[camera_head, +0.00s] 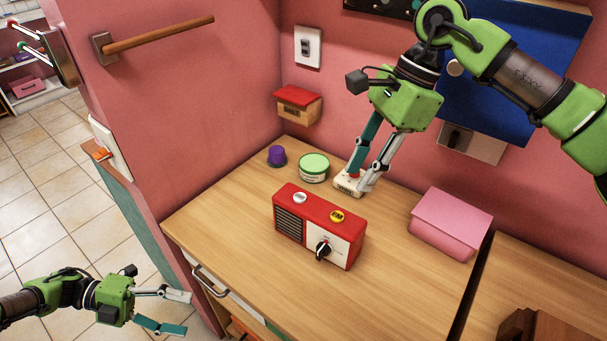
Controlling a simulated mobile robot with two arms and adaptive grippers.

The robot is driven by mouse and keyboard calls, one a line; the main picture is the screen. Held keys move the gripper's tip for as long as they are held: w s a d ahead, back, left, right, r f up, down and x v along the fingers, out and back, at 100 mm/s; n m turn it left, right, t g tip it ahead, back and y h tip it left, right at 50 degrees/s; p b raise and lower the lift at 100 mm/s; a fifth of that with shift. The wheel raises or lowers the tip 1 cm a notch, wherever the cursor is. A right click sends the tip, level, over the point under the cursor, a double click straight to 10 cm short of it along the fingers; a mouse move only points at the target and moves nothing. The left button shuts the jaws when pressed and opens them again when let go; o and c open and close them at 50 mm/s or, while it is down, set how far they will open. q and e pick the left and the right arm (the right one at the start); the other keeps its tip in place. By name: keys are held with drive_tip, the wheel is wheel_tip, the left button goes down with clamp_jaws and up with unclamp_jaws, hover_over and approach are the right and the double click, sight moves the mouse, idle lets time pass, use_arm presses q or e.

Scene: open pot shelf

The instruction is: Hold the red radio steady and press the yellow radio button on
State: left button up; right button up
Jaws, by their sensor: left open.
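The red radio (318,228) stands upright on the wooden counter, with a dark speaker grille on its left and a white panel with a black knob (323,250) on its right. The yellow button (337,216) is on its top, right of a silver button (299,198). My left gripper (188,314) is open and empty, low at the left, in front of the counter and well apart from the radio. My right gripper (359,186) points down behind the radio, its fingertips at a small white block with a red top (346,184). Whether it grips that block is unclear.
A green-lidded tub (314,167) and a purple-topped item (277,155) stand behind the radio. A pink box (451,223) sits to the right. The counter (230,232) is clear left of the radio. A drawer handle (209,283) sticks out in front.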

use_arm(q)
drive_tip(key=w+d+r+n+g+h, duration=0.1)
drive_tip(key=w+d+r+h, duration=0.15)
drive_tip(key=r, duration=0.55)
drive_tip(key=w+d+r+n+g+h, duration=0.1)
drive_tip(key=w+d+r+g, duration=0.2)
drive_tip(key=r, duration=0.6)
drive_tip(key=s+d+r+m+g+y, duration=0.1)
drive_tip(key=s+d+r+g+y, duration=0.25)
drive_tip(key=d, duration=0.35)
drive_tip(key=s+d+r+m+g+y, duration=0.1)
drive_tip(key=s+d+r+g+y, duration=0.25)
drive_tip(key=d+g, duration=0.2)
drive_tip(key=n+t+y, duration=0.7)
drive_tip(key=t+y, duration=0.4)
drive_tip(key=t, duration=0.2)
approach(304, 222)
drive_tip(key=w, duration=0.1)
drive_tip(key=w+f, duration=0.1)
drive_tip(key=w, duration=0.1)
drive_tip(key=shift+w, duration=0.3)
drive_tip(key=shift+w+f, duration=0.1)
drive_tip(key=shift+w, duration=0.1)
drive_tip(key=shift+f, duration=0.3)
wheel_tip(304, 222, down, 13)
